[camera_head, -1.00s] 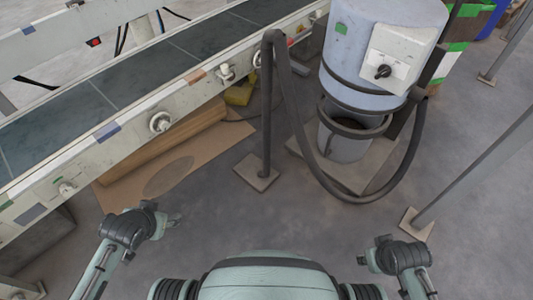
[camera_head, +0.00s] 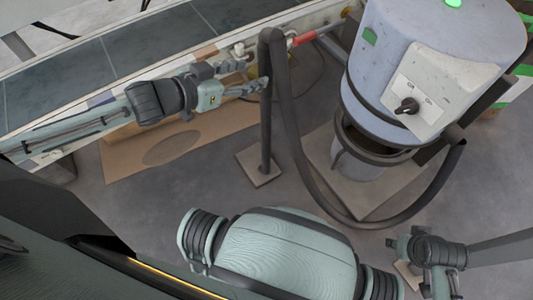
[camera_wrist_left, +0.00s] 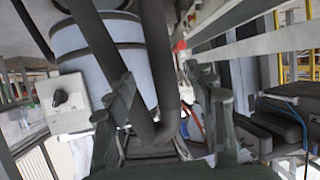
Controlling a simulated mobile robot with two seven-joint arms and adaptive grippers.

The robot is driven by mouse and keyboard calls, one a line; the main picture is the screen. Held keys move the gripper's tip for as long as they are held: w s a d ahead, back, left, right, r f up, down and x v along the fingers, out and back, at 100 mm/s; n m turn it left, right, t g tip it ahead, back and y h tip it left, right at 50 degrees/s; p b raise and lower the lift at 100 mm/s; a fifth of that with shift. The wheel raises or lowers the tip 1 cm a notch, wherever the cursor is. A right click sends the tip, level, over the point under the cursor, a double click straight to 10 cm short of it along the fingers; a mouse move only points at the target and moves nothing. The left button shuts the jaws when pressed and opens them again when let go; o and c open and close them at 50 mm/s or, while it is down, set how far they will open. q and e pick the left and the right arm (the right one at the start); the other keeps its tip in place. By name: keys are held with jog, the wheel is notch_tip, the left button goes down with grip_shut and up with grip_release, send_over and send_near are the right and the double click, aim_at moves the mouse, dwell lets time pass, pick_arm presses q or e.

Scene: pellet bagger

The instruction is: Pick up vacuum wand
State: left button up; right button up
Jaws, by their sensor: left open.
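A dark tube with a bent top, which I take for the vacuum wand (camera_head: 265,110), stands upright on a square base plate (camera_head: 259,165). A dark hose (camera_head: 300,150) loops from its top to the blue-grey vacuum drum (camera_head: 430,55). My left gripper (camera_head: 258,87) is open, its fingertips close beside the tube's upper part; contact cannot be told. In the left wrist view, the dark tubing (camera_wrist_left: 154,60) passes between the two spread fingers of my left gripper (camera_wrist_left: 165,100). My right gripper (camera_head: 393,243) is at the lower right, away from the tube; its fingers are too small to read.
The conveyor (camera_head: 140,45) runs behind my left arm, close to the gripper. A red piece (camera_head: 304,38) shows at its edge behind the tube. A brown sheet (camera_head: 130,165) lies on the floor. A white switch panel (camera_head: 435,88) is on the drum.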

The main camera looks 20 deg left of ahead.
aim_at(260, 68)
pick_arm(q)
jog(key=x, duration=0.6)
jog(key=shift+w+a+r, duration=0.1)
jog(key=shift+r, duration=0.1)
jog(key=shift+w+d+f, duration=0.25)
jog(key=shift+w, duration=0.1)
grip_shut()
jog(key=shift+r, duration=0.15)
